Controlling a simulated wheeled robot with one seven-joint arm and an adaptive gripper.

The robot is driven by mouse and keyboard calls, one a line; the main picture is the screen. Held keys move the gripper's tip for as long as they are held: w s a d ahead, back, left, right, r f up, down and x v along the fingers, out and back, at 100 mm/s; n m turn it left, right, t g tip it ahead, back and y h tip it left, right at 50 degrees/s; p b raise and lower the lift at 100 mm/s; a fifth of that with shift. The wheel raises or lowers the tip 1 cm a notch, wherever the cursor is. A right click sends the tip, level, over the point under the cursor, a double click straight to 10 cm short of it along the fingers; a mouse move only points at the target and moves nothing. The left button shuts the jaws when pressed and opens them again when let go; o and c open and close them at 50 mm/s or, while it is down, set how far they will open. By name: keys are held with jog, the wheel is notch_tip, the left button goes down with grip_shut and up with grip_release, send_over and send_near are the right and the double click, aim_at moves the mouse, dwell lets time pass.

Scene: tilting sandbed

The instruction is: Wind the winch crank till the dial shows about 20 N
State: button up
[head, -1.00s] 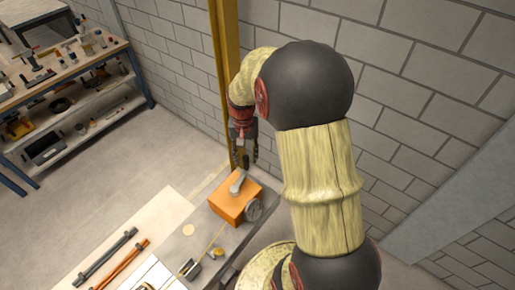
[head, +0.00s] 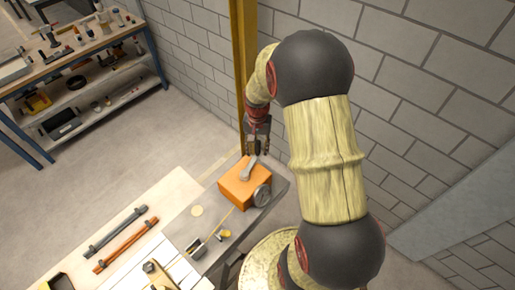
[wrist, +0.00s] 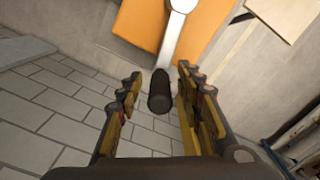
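The winch is an orange box (head: 240,190) on a grey bench. Its grey crank arm (head: 249,166) lies across the top; in the wrist view the silver arm (wrist: 174,32) ends in a black handle (wrist: 161,96). A grey round disc (head: 262,195) sits on the box's side; any reading on it is too small to make out. My gripper (head: 258,150) is over the far end of the crank. In the wrist view my gripper (wrist: 159,72) is open, with the black handle between its two fingers and visible space on both sides.
A yellow post (head: 243,70) and a block wall (head: 420,80) stand close behind the winch. A line runs from the box to small fittings (head: 197,247). Two bars (head: 125,255) lie on the pale table at left. A cluttered workbench (head: 85,75) stands farther back.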

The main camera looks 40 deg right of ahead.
jog(key=c, duration=0.3)
grip_shut()
dwell(0.7)
